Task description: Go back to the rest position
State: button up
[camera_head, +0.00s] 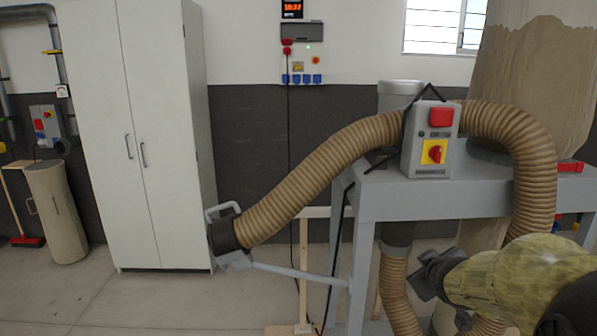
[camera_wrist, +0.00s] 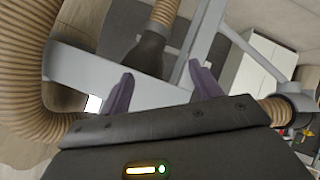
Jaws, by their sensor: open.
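My gripper (camera_head: 432,272) shows at the lower right of the head view, dark and pointing left, at the end of my yellowish arm. It is beside the grey machine stand (camera_head: 430,196), and how far it is from the stand cannot be told. In the wrist view my gripper (camera_wrist: 160,84) has two purple-grey fingers spread apart. Nothing is held between them. The stand's grey frame (camera_wrist: 85,70) and a dark hose end (camera_wrist: 148,58) show beyond the fingers.
A ribbed tan hose (camera_head: 320,172) runs from the stand to a dark nozzle at left. A switch box (camera_head: 430,140) sits on top. A white cabinet (camera_head: 140,130) stands against the wall. A beige bin (camera_head: 56,210) is at far left. Floor before the cabinet is clear.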

jog(key=s+a+f+m+g+y+p, duration=0.1)
jog(key=s+a+f+m+g, duration=0.1)
jog(key=s+a+f+g, duration=0.2)
jog(key=s+a+f+m+g+y+p, duration=0.1)
jog(key=s+a+f+m+g, duration=0.2)
jog(key=s+a+f, duration=0.5)
jog(key=s+g, duration=0.1)
jog(key=s, duration=0.4)
jog(key=shift+s+a+f+g+p, duration=0.15)
jog(key=shift+s+a+g+p, duration=0.05)
jog(key=shift+g+p, duration=0.1)
